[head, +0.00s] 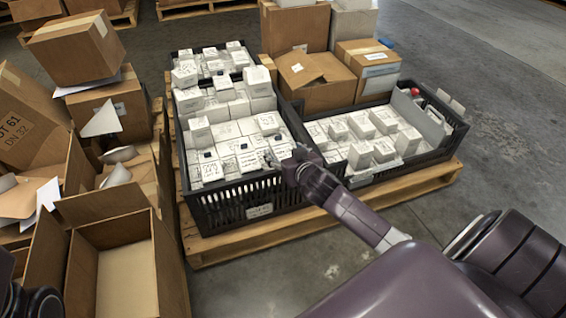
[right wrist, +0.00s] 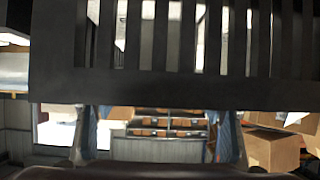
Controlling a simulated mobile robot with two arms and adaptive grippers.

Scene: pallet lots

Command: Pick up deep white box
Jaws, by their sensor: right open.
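Several small white boxes with dark print stand packed in the left black crate (head: 225,206); one white box (head: 243,156) is near its front right corner. More white boxes (head: 361,154) stand in the right black crate (head: 408,164). I cannot tell which one is the deep white box. My right gripper (head: 287,160) is open at the left crate's front right corner, beside the front boxes, and holds nothing I can see. In the right wrist view its fingers (right wrist: 157,135) are spread below a dark slatted crate wall (right wrist: 160,75). Dark parts of my left arm show at the lower left edge.
Both crates stand on a wooden pallet (head: 222,249). Brown cartons (head: 296,28) stand behind the right crate. An open brown carton (head: 126,268) and stacked cartons (head: 75,50) are at the left. Grey floor is clear to the right.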

